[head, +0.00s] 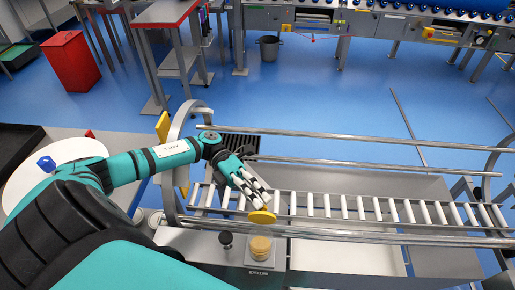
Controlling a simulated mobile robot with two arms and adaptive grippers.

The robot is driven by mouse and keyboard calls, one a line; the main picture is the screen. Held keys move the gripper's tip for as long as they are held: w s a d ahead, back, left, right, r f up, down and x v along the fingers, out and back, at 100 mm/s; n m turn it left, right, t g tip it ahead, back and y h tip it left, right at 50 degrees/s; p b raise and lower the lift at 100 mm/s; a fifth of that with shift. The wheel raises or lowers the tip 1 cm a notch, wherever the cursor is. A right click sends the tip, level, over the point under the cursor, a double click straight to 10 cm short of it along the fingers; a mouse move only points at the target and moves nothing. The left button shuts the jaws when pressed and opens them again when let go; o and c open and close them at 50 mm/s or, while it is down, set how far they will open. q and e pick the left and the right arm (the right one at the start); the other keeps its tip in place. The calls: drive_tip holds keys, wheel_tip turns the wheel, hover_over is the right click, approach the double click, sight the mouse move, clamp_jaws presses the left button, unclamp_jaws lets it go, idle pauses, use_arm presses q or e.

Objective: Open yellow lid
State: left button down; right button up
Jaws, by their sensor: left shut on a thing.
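The yellow lid (262,217) is a small round disc at the near side of the roller conveyor. It stands just behind a round tan-yellow piece (260,246) on a grey control plate, and I cannot tell whether the two are joined. My left gripper (257,200) reaches in from the left over the rollers, its fingers shut on the lid's far edge. The fingertips partly overlap the lid, so the exact contact is hard to see. My right gripper is not in view.
A black knob (226,239) stands left of the tan-yellow piece. The roller conveyor (345,207) with metal rails runs right, and a curved metal guard (172,150) rises beside my left arm. A red bin (71,61) and bucket (269,47) stand farther back on open blue floor.

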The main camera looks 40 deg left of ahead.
use_arm(q)
drive_tip(key=c, duration=1.2)
unclamp_jaws()
drive_tip(key=shift+a, duration=0.1)
drive_tip(key=v, duration=1.1)
drive_tip(key=shift+w+a, duration=0.2)
drive_tip(key=shift+a, duration=0.2)
drive_tip(key=shift+r, duration=0.2)
